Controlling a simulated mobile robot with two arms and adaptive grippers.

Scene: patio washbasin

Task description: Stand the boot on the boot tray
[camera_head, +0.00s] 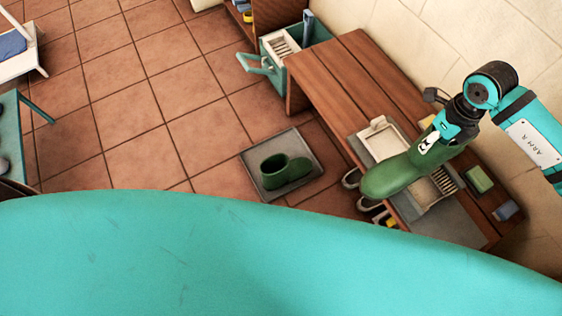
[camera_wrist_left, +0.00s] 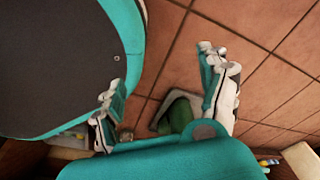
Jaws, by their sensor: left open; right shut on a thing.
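My right gripper (camera_head: 437,138) is shut on a green boot (camera_head: 392,177) by its shaft. The boot is tilted, toe toward the lower left, above the washbasin on the wooden bench. A second green boot (camera_head: 277,172) stands on the dark grey boot tray (camera_head: 259,154) on the floor, with bare tray beside it. My left gripper (camera_wrist_left: 161,78) is open and empty in the left wrist view, outside the head view. Between and beyond its fingers a green boot (camera_wrist_left: 178,113) shows, partly hidden by the gripper body.
The wooden bench (camera_head: 345,72) carries the pale washbasin (camera_head: 381,142), a green sponge-like block (camera_head: 479,179) and a grey-blue block (camera_head: 506,210). A teal crate (camera_head: 318,32) stands at the bench's far end. Tiled floor left of the tray is clear. My teal body hides the foreground.

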